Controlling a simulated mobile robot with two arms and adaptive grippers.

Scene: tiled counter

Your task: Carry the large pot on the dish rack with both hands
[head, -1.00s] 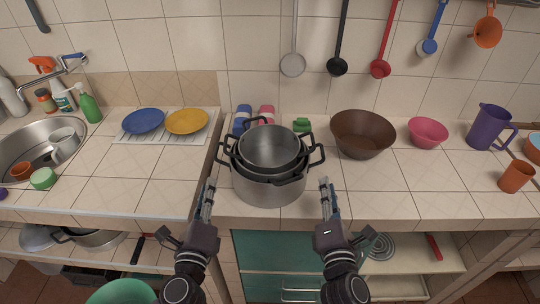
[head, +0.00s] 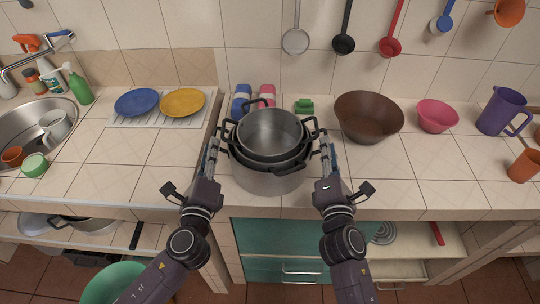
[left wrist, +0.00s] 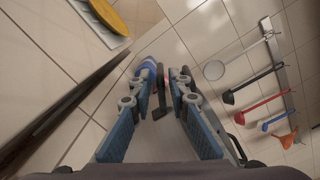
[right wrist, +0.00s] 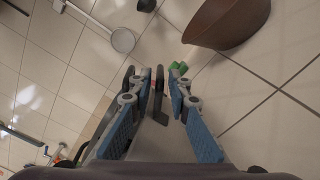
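The large pot (head: 268,182) is steel and stands upright on the counter, with smaller black-handled pots nested inside it. The dish rack (head: 203,116) lies flat at the left and holds a blue plate (head: 137,102) and a yellow plate (head: 182,102). My left gripper (head: 214,146) is at the pot's left side, its fingers apart with a black handle (left wrist: 160,100) between them. My right gripper (head: 327,146) is at the right side, also open, with a black handle (right wrist: 158,98) between its fingers. I cannot tell whether the fingers touch the handles.
A brown bowl (head: 368,118), a pink bowl (head: 437,117) and a purple jug (head: 503,112) stand to the right. Blue and pink items (head: 242,98) and a green item (head: 303,107) sit behind the pot. The sink (head: 25,125) is far left. Tiles before the rack are clear.

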